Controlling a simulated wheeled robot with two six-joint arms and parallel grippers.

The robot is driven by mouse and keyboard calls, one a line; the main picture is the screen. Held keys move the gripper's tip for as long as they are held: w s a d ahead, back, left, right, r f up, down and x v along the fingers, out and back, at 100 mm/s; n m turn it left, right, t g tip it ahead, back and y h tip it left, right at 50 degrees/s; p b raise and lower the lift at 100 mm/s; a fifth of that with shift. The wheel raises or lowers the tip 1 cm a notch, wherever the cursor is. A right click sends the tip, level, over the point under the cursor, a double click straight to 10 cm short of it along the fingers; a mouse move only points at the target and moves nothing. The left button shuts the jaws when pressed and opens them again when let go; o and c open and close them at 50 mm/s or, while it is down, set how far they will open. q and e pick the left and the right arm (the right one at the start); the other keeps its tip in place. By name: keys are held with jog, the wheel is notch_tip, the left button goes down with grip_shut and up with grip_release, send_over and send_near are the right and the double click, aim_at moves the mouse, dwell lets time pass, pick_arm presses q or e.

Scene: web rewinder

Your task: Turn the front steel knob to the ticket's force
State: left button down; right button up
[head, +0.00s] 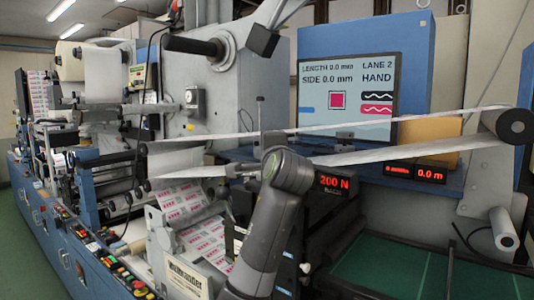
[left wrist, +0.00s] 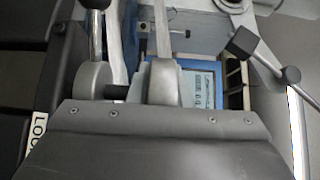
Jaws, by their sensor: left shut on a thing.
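My left arm rises from the bottom middle of the head view, and its grey link covers much of the area in front of the web. In the left wrist view my left gripper (left wrist: 163,85) is shut on a grey steel part, which I take for the front steel knob; the grip hides most of it. A second round grey part (left wrist: 95,80) sits just left of it, with a short black shaft between. A red display (head: 334,185) reads 200 N, with small lettering below that seems to say BACK. I cannot make out a ticket. My right gripper is not in view.
A big screen (head: 345,95) shows LENGTH 0.0 mm, SIDE 0.0 mm, LANE 2, HAND. A white web (head: 350,155) runs to a roll (head: 512,126) at right. A black-headed lever (left wrist: 255,43) and a small blue-framed panel (left wrist: 203,88) stand near my gripper.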

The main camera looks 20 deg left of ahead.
pick_arm(q)
jog(key=shift+f, duration=0.1)
dwell(0.4)
jog(key=c, duration=1.3)
grip_release()
jog(key=shift+s+d+b, duration=0.15)
jog(key=shift+s+b, duration=0.15)
jog(key=b+v, duration=0.7)
jog(key=v, duration=0.9)
jog(key=shift+s+d, duration=0.25)
jog(key=shift+d, duration=0.05)
